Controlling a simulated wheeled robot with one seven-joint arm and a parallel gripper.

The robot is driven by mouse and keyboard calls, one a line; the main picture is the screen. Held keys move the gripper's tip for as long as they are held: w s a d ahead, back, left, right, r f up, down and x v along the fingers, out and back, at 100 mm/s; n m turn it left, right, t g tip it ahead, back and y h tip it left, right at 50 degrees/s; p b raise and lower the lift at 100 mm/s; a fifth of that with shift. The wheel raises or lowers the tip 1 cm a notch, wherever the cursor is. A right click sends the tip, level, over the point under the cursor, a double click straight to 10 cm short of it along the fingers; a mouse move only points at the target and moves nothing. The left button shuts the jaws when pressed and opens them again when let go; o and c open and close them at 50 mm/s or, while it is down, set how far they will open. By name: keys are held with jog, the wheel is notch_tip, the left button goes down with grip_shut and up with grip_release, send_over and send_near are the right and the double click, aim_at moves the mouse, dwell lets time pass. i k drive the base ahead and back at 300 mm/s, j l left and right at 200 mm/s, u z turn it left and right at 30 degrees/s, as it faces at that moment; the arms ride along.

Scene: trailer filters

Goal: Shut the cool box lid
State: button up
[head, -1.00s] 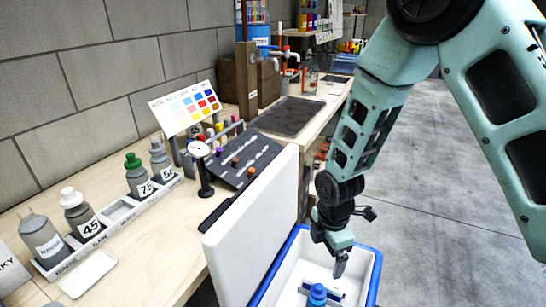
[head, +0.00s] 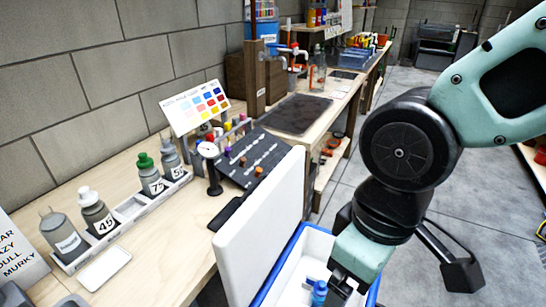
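The cool box (head: 318,239) is white inside with a blue rim and stands on the floor at the bench's right side. Its white lid (head: 262,222) is open, standing upright on the left side of the box. A blue-capped bottle (head: 319,292) is inside the box. My gripper (head: 342,290) points down over the box opening, right of the bottle, apart from the lid. Its fingertips run to the bottom of the picture, and I cannot tell how far apart they are. My arm hides the right part of the box.
The wooden bench (head: 165,225) runs along the left with a bottle rack (head: 125,215), a dial gauge (head: 208,152) and a dark panel (head: 248,160) near the lid. A colour chart (head: 196,106) stands behind.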

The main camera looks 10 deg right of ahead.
aim_at(247, 248)
jog(key=k+l+z, duration=0.1)
jog(key=k, duration=0.35)
jog(key=k+l+z, duration=0.1)
jog(key=k+l, duration=0.15)
jog(key=k, duration=0.2)
jog(key=i+j, duration=0.4)
jog(key=i, duration=0.15)
jog(key=i+j+u, duration=0.1)
jog(key=i+j, duration=0.35)
jog(key=i, duration=0.05)
